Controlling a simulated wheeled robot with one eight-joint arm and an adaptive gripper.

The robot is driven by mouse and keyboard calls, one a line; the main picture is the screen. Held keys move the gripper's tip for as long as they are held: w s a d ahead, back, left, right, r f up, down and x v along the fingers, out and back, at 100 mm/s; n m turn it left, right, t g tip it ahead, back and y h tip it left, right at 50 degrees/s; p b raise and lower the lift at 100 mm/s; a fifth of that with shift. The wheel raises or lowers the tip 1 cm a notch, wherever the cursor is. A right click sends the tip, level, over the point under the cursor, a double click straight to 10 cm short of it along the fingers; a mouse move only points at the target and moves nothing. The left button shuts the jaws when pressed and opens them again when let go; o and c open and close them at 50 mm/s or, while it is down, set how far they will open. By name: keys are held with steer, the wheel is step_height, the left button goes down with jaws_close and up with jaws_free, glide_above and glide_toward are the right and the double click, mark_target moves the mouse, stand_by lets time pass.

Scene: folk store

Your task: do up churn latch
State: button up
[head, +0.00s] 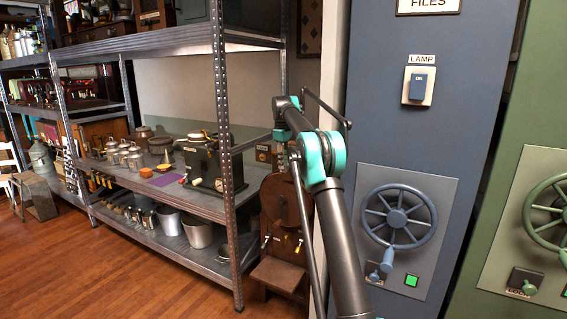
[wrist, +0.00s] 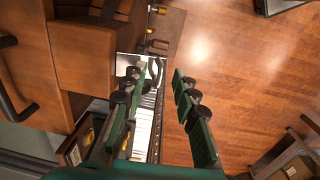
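A brown wooden piece with a rounded front (head: 285,205) stands between the shelf and the blue panel in the head view; it may be the churn, but I cannot be sure. Small pale-tipped fittings show low on it. In the wrist view, brown wooden bodywork (wrist: 85,60) fills the upper left, and a metal plate with a dark curved hook (wrist: 155,70) lies just beyond my fingertips. I cannot tell whether this is the latch or how it is set. My gripper (wrist: 158,88) is open, with nothing between its fingers. The head view does not show the fingers clearly.
Metal shelving (head: 230,150) with pots and cans stands left of my arm. A blue panel (head: 430,130) with a handwheel (head: 398,215) is at right, a green one beyond.

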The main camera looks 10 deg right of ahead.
mark_target(282, 171)
jaws_close()
steer(key=shift+a, duration=0.1)
steer(key=t, duration=0.1)
steer(key=f+t+h, duration=0.1)
steer(key=s+f+t+h, duration=0.1)
steer(key=shift+a+f, duration=0.1)
steer(key=shift+a, duration=0.2)
step_height(282, 171, down, 2)
steer(key=t+h, duration=0.2)
steer(key=t, duration=0.1)
steer(key=shift+f+h, duration=0.15)
steer(key=shift+h, duration=0.15)
steer(key=shift+w+d+f+t+h, duration=0.15)
steer(key=shift+w+f+t+h, duration=0.1)
steer(key=shift+f+t+h, duration=0.65)
steer(key=shift+w+d+f+t+h, duration=0.2)
steer(key=shift+f+t+h, duration=0.25)
steer(key=shift+t, duration=0.7)
steer(key=shift+w+d+f+t+h, duration=0.15)
steer(key=shift+w+f+t+h, duration=0.1)
steer(key=shift+f+t+h, duration=0.6)
steer(key=shift+r+t, duration=0.3)
